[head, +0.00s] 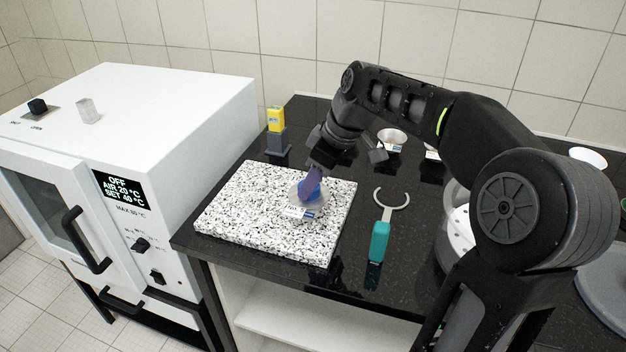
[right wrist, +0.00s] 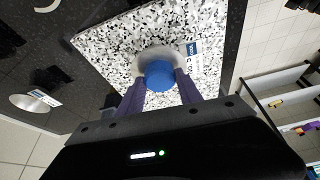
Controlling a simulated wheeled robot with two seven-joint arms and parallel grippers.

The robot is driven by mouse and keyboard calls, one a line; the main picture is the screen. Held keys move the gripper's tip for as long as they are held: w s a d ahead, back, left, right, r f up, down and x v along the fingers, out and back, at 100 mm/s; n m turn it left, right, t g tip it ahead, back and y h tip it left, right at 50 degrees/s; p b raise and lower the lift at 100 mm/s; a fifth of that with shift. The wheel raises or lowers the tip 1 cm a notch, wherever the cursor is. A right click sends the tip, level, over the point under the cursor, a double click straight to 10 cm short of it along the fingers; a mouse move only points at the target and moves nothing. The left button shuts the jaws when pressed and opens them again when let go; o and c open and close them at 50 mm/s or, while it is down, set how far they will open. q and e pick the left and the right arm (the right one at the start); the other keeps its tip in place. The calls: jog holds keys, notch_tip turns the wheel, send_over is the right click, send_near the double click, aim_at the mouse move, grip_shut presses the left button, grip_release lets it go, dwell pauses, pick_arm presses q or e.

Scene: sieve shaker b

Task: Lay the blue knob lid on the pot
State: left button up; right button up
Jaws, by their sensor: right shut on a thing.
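The blue knob lid (head: 308,189) is in the grip of my right gripper (head: 310,184), low over the speckled stone slab. In the right wrist view the round blue knob (right wrist: 159,75) sits between the two purple fingers, with a pale disc (right wrist: 160,55) around and beyond it. Under the lid in the head view is a small pale pot (head: 300,213) with a white label, standing on the slab. The lid and pot overlap in view, and I cannot tell whether they touch. My left gripper is not in view.
The speckled slab (head: 240,212) lies on the black bench. A white oven (head: 180,120) stands at left, a yellow-and-grey device (head: 277,130) behind the slab. A teal-handled tool (head: 380,240) lies right of it, and a small bowl (head: 392,137) is at the back.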

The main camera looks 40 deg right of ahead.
jog(key=o, duration=1.4)
jog(key=shift+r, duration=0.1)
jog(key=shift+r+p, duration=2.7)
jog(key=shift+r, duration=0.7)
jog(key=shift+f, duration=0.1)
